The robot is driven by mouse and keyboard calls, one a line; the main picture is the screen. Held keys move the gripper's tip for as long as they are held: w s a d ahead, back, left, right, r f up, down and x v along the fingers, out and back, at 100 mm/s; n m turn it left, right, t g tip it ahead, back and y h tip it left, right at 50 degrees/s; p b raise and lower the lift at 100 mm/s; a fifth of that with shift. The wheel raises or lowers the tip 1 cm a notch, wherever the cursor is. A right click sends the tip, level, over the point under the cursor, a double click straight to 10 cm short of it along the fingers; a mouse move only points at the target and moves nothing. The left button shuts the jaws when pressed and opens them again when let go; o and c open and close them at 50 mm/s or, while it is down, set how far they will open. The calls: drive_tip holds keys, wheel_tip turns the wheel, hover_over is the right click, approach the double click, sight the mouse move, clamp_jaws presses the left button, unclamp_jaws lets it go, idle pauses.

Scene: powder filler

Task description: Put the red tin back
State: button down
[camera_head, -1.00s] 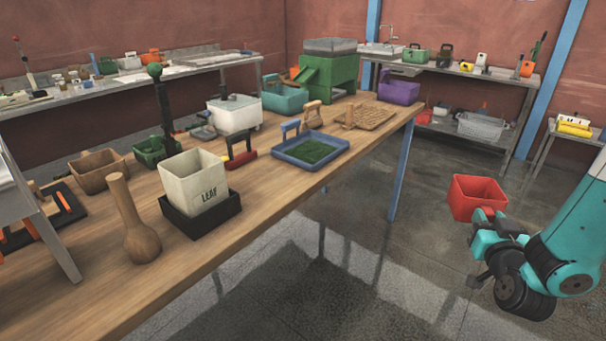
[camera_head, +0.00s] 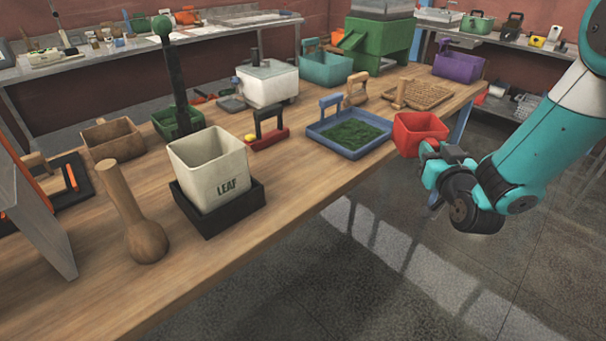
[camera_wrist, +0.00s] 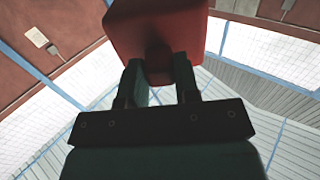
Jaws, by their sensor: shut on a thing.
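The red tin (camera_head: 420,133) is an open-topped square box, held upright by my gripper (camera_head: 436,160) at the right edge of the wooden table. In the head view it overlaps the table edge, just right of the blue tray; I cannot tell whether it touches the table. In the wrist view the red tin (camera_wrist: 157,28) fills the top middle, and the two dark fingers of my gripper (camera_wrist: 160,75) are shut on its near side. The exact grip contact is partly hidden by the tin and the fingers.
A blue tray with green leaf matter (camera_head: 312,133) lies left of the tin. A woven mat (camera_head: 430,95) with a wooden handle lies behind. The cream LEAF bin (camera_head: 190,150) stands in a black holder (camera_head: 255,205). A purple box (camera_head: 458,66) stands at the table's far end.

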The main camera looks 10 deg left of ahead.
drive_tip(key=s+a+r+n+g+y+b, duration=0.1)
drive_tip(key=a+r+n+y+b, duration=0.25)
drive_tip(key=a, duration=0.85)
drive_tip(key=s+a+r+g+y+b, duration=0.15)
drive_tip(key=a+r+b, duration=0.25)
drive_tip(key=a+r, duration=0.55)
drive_tip(key=shift+t+y, duration=0.25)
drive_tip(key=shift+y, duration=0.05)
drive_tip(key=f, duration=0.5)
drive_tip(key=a+f, duration=0.1)
drive_tip(key=f, duration=0.5)
drive_tip(key=a+f, duration=0.1)
drive_tip(key=f, duration=0.4)
drive_tip(key=shift+w+f, duration=0.15)
drive_tip(key=shift+w, duration=0.1)
drive_tip(key=shift+f, duration=2.4)
drive_tip(key=shift+f+b, duration=0.1)
drive_tip(key=shift+b, duration=0.3)
drive_tip(key=c, duration=0.8)
unclamp_jaws()
drive_tip(key=shift+c, duration=0.2)
